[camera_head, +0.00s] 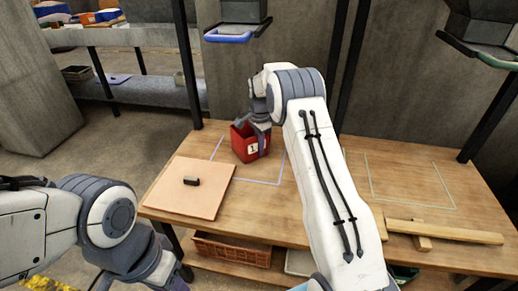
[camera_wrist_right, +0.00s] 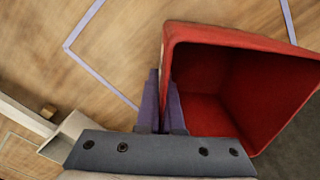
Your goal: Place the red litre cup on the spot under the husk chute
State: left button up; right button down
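The red litre cup (camera_head: 238,143), an open square box with a white label, is at the purple-outlined square (camera_head: 262,182) on the wooden table. That square lies below a chute with a blue handle (camera_head: 228,37). I cannot tell whether the cup's base touches the table. My right gripper (camera_head: 260,135) is shut on the cup's side wall; in the wrist view its purple fingers (camera_wrist_right: 165,103) straddle the wall of the empty-looking cup (camera_wrist_right: 205,65). My left arm is at the lower left; its fingertips are not visible. I see no wording naming the husk chute.
A second chute with a green handle (camera_head: 480,57) hangs above a pale green outlined square (camera_head: 408,204) at right. Wooden bars (camera_head: 440,232) lie front right. A brown crate (camera_head: 232,250) is below.

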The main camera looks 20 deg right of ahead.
jog(key=shift+f, duration=0.1)
jog(key=c, duration=1.1)
grip_release()
jog(key=shift+o, duration=0.2)
notch_tip(320, 180, up, 7)
jog(key=shift+r+p, duration=0.1)
jog(key=shift+p, duration=0.95)
jog(key=shift+r, duration=0.3)
